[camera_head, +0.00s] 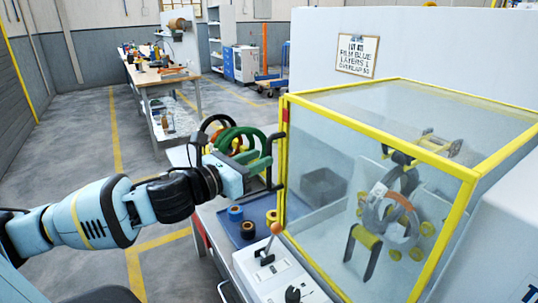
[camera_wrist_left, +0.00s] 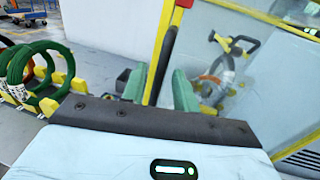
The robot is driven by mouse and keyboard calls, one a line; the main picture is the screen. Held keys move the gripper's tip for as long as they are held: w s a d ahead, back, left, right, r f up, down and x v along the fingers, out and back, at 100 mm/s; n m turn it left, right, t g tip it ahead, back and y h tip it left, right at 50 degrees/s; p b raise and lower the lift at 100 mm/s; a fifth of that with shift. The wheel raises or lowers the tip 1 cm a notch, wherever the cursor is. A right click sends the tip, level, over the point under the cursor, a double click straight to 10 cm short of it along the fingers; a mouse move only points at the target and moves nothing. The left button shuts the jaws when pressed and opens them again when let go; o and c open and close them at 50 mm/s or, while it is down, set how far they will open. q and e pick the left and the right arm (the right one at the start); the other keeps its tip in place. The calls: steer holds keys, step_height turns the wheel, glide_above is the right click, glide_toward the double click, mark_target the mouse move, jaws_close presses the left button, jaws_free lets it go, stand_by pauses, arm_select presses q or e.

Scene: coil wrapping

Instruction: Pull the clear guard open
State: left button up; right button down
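The clear guard (camera_head: 330,160) is a see-through box with yellow edges around a machine. It looks closed. A dark upright handle (camera_wrist_left: 166,55) is at its near left edge and also shows in the head view (camera_head: 282,165). My left gripper (camera_wrist_left: 160,88) has its two green fingers apart, with the handle between them in the wrist view. I see gaps beside the handle, so the fingers do not look clamped on it. In the head view my left gripper (camera_head: 268,150) reaches the guard's left edge. My right gripper is not in view.
Inside the guard is a grey coil (camera_head: 390,215) on a stand. Left of the guard, green and other coils (camera_head: 235,140) stand on a yellow rack. Tape rolls (camera_head: 248,229) lie on a blue tray, and a lever panel (camera_head: 270,265) sits in front. Open floor lies to the left.

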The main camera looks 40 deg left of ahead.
mark_target(269, 185)
arm_select(q)
steer(key=shift+w+d+p, duration=0.2)
steer(key=shift+w+d, duration=0.05)
steer(key=shift+w, duration=0.7)
steer(key=shift+w+d+p, duration=0.15)
steer(key=shift+w+d, duration=0.1)
steer(key=shift+w, duration=0.7)
steer(key=shift+c, duration=0.4)
jaws_close()
